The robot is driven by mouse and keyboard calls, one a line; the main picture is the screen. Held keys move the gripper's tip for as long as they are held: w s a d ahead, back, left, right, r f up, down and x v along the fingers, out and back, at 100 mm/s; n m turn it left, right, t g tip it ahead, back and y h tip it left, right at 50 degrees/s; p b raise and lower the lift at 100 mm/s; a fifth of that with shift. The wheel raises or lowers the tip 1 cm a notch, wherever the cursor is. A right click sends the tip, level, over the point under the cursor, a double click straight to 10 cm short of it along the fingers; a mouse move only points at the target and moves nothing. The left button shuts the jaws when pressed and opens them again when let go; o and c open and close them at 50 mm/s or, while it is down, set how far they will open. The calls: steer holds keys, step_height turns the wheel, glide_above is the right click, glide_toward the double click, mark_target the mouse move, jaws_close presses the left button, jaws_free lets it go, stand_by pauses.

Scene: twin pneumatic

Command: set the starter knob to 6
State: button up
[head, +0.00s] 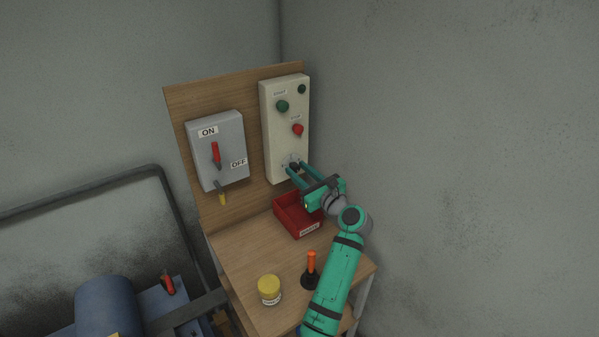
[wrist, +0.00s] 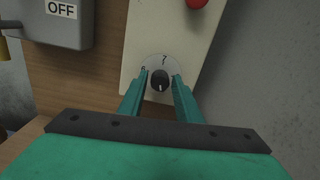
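The starter knob (wrist: 160,81) is a small dark round knob on a pale dial plate, low on the cream starter panel (head: 286,133). In the wrist view a 7 shows at the top of the dial, and a light mark on the knob points down; the other numbers are hidden or too small to read. My gripper (wrist: 160,84) has its two teal fingers spread, one on each side of the knob. I cannot tell whether the fingers touch it. In the head view my gripper (head: 293,169) reaches the panel's lower part and partly covers the dial.
A grey ON/OFF switch box (head: 205,172) with a red lever is left of the panel on a wooden backboard (head: 182,105). A red bin (head: 283,219) sits below my gripper. A yellow-lidded jar (head: 269,291) and an orange-handled tool (head: 311,262) stand on the table.

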jaws_close()
